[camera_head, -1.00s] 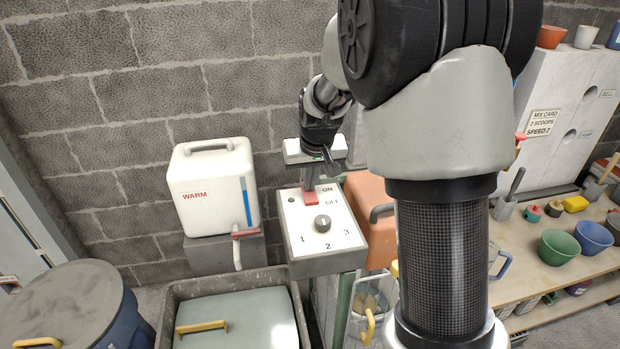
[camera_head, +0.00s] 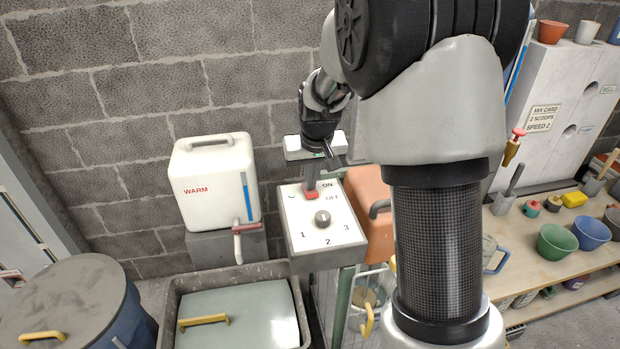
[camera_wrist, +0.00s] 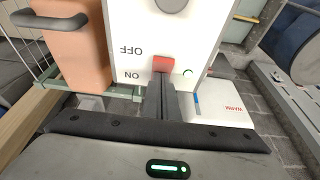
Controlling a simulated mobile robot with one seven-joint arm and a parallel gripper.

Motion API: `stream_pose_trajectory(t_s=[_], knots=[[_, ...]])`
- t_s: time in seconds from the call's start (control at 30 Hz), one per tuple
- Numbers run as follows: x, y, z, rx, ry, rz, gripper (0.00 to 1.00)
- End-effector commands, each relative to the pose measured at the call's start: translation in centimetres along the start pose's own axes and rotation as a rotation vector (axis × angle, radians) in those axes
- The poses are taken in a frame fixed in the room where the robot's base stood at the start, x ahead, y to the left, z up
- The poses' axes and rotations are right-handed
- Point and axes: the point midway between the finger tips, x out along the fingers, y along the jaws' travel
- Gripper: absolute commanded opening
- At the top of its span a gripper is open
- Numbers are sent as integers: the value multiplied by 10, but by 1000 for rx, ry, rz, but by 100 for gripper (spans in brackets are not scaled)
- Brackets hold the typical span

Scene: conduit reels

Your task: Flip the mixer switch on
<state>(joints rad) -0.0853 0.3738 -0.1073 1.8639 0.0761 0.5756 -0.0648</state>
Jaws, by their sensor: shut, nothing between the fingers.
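The mixer switch is a small red rocker (camera_head: 312,196) on the sloped white control box (camera_head: 345,235), beside the ON and OFF labels. It also shows in the wrist view (camera_wrist: 163,63), where the picture is upside down. My gripper (camera_head: 311,187) is shut and empty. Its fingertips (camera_wrist: 160,80) are at the ON-side edge of the red switch and appear to touch it. They partly cover the switch, and I cannot tell which way it is tilted. A small round lamp (camera_wrist: 188,72) on the box looks pale with a thin green rim.
A speed knob (camera_head: 322,219) with marks 1 to 3 sits below the switch. A white WARM tank (camera_head: 210,190) with a tap stands to the left. An orange container (camera_head: 365,190) is close on the right. A lidded grey trough (camera_head: 240,305) lies in front.

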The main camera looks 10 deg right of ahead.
Motion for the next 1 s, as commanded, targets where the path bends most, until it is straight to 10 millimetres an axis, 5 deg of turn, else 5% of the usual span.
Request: stream_pose_trajectory(t_s=[0.43, 1.0], knots=[[-11, 0, -3, 0, -2, 0, 0], [-118, 1, -36, -1, 3, 0, 0]])
